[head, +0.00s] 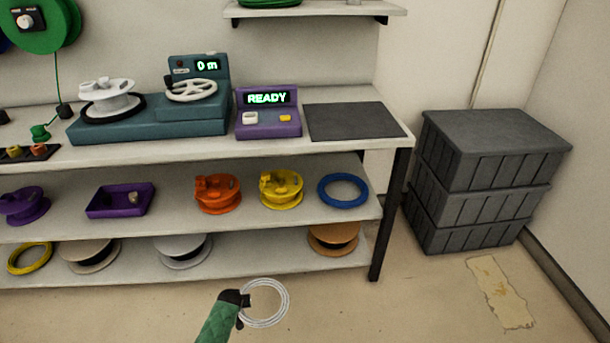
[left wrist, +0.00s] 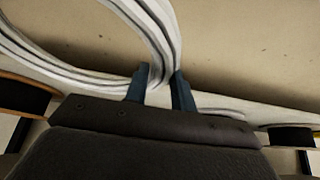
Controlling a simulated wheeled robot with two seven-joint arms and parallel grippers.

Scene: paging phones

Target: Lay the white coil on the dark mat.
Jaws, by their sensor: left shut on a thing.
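The white coil (head: 266,304) is a ring held in my left gripper (head: 246,299), in front of the shelving at the bottom of the head view. In the left wrist view my left gripper's fingers (left wrist: 160,90) are shut on the side of the white coil (left wrist: 148,30), which loops up and left. The dark mat (head: 353,121) lies flat and bare at the right end of the bench top, further back and to the right of the coil. My right gripper is in neither view.
A purple box with a READY display (head: 268,120) stands left of the mat. The bench top (head: 330,150) overhangs shelves with several spools and a blue coil (head: 343,190). Stacked grey crates (head: 485,180) stand on the floor at right. The floor in front is open.

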